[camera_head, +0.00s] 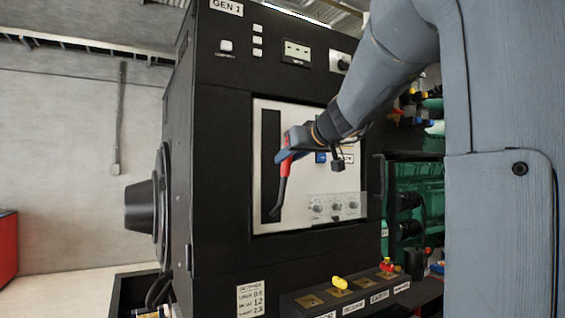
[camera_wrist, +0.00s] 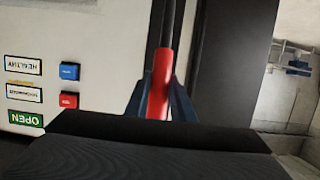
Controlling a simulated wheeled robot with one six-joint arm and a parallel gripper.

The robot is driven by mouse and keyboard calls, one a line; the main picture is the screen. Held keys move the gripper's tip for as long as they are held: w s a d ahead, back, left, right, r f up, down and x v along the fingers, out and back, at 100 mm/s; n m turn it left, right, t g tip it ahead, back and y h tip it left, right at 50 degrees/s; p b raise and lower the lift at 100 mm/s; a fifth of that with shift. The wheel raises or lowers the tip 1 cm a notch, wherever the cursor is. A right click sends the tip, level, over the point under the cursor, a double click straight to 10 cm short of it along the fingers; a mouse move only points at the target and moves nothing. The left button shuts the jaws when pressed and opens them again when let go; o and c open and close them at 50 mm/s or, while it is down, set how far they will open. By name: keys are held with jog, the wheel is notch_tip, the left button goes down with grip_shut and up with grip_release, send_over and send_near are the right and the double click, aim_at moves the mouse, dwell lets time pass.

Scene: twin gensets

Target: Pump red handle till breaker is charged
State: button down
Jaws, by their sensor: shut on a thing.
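The red handle (camera_head: 286,163) sits on a dark lever in front of a black vertical slot (camera_head: 270,150) in the breaker's pale face plate (camera_head: 300,116). My gripper (camera_head: 290,146) is shut on the handle, near the slot's middle height. In the wrist view the red handle (camera_wrist: 159,82) stands between my gripper's two dark blue fingers (camera_wrist: 158,100). I cannot make out a charge indicator.
The black GEN 1 cabinet (camera_head: 222,110) surrounds the breaker. Clear-covered dials (camera_head: 337,207) sit low on the plate. A ledge with yellow (camera_head: 339,283) and red knobs (camera_head: 387,266) juts out below. Green machinery (camera_head: 408,185) stands at right.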

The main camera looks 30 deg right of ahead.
aim_at(288, 172)
jog(key=s+f+b, duration=0.1)
jog(key=b, duration=0.1)
jog(key=s+f+b, duration=0.2)
jog(key=b, duration=0.1)
jog(key=shift+s+d+f, duration=0.1)
jog(key=shift+s, duration=0.2)
jog(key=shift+s+f+b, duration=0.3)
jog(key=shift+s+b, duration=0.3)
jog(key=shift+b, duration=0.2)
jog(key=s+f+p, duration=0.3)
jog(key=f, duration=0.1)
jog(key=shift+s+f+p, duration=0.35)
jog(key=shift+f, duration=0.05)
